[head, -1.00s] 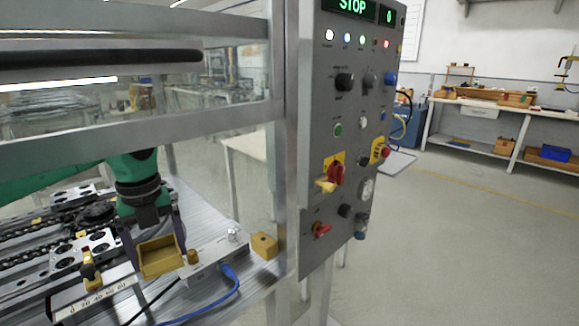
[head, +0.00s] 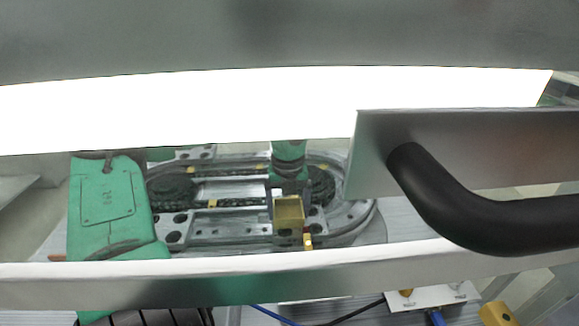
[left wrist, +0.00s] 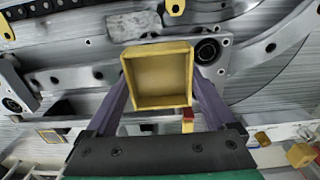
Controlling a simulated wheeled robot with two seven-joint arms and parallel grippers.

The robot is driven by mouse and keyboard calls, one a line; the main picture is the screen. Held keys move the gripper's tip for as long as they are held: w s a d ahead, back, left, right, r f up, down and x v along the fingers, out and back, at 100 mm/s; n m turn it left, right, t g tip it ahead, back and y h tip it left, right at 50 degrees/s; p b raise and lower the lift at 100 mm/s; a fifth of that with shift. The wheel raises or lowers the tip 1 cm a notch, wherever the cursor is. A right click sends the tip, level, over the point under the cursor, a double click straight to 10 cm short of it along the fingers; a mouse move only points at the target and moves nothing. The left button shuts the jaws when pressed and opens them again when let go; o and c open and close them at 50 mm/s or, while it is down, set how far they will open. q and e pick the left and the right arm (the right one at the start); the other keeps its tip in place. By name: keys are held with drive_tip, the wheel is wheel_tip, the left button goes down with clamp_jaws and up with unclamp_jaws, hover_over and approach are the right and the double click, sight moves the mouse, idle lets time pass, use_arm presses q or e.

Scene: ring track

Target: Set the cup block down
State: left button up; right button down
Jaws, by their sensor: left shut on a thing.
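The cup block (head: 289,213) is a hollow, open-faced yellow box in the head view, near the front right of the ring track (head: 357,215). My left gripper (head: 289,192) is shut on it, with the green wrist above. In the left wrist view the cup block (left wrist: 158,85) sits between the two purple fingers of the left gripper (left wrist: 160,100), its hollow side facing the camera. Grey track plates show behind it. I cannot tell whether the block touches the surface below. My right gripper is not in view.
A metal frame bar (head: 230,285) crosses the front, and a bright strip (head: 250,110) crosses above. A black handle (head: 460,215) blocks the right. A small yellow piece (head: 308,241) stands just beside the cup block. A white connector box (head: 430,297) and a yellow block (head: 497,313) lie front right.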

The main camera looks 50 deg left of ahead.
use_arm(q)
drive_tip(key=shift+s+a, duration=0.15)
drive_tip(key=shift+a, duration=0.05)
drive_tip(key=o, duration=1.1)
drive_tip(key=shift+s, duration=0.15)
wheel_tip(320, 180, up, 12)
drive_tip(key=shift+r, duration=0.1)
